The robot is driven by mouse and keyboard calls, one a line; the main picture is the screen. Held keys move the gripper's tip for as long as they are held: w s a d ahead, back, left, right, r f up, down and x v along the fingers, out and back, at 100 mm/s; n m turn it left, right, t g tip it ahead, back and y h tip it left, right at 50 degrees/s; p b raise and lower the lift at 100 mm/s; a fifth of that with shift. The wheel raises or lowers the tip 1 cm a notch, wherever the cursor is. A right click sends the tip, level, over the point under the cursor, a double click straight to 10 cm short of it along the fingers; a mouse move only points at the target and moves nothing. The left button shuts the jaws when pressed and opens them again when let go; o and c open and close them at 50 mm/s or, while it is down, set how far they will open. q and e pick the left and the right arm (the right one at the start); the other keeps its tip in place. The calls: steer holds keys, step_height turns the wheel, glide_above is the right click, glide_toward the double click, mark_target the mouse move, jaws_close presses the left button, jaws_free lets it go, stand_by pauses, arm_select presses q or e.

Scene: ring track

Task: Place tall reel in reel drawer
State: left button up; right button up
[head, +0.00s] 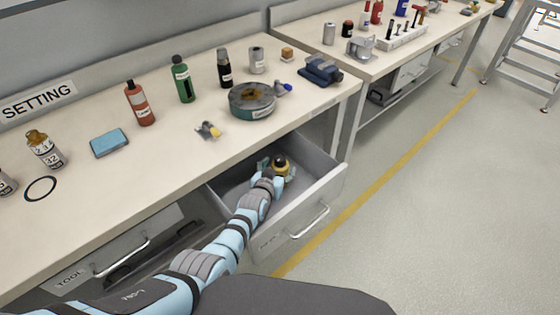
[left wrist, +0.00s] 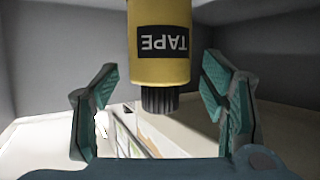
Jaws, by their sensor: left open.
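The tall reel (left wrist: 160,55) is a yellow cylinder with a black TAPE label and a dark ribbed end. In the head view the reel (head: 281,165) is inside the open reel drawer (head: 318,202), which is pulled out under the bench. My left gripper (head: 275,168) reaches into the drawer beside the reel. In the left wrist view its green-padded fingers (left wrist: 165,105) are spread wide, one on each side of the reel's ribbed end, with gaps on both sides. Whether the reel touches the drawer floor is hidden. My right gripper is not seen.
On the bench (head: 165,185) above stand several bottles, a round green tin (head: 252,103), a blue vise (head: 320,72) and a blue sponge (head: 109,143). The tool drawer (head: 110,260) is left of the reel drawer.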

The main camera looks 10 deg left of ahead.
arm_select(q)
steer(key=p+v, duration=0.2)
steer(key=v, duration=0.3)
steer(key=shift+w+r, duration=0.15)
steer(key=shift+r, duration=0.05)
steer(key=shift+s, duration=0.35)
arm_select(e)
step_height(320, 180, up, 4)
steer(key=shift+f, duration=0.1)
arm_select(q)
steer(key=shift+a+r+p, duration=0.1)
steer(key=shift+p, duration=0.25)
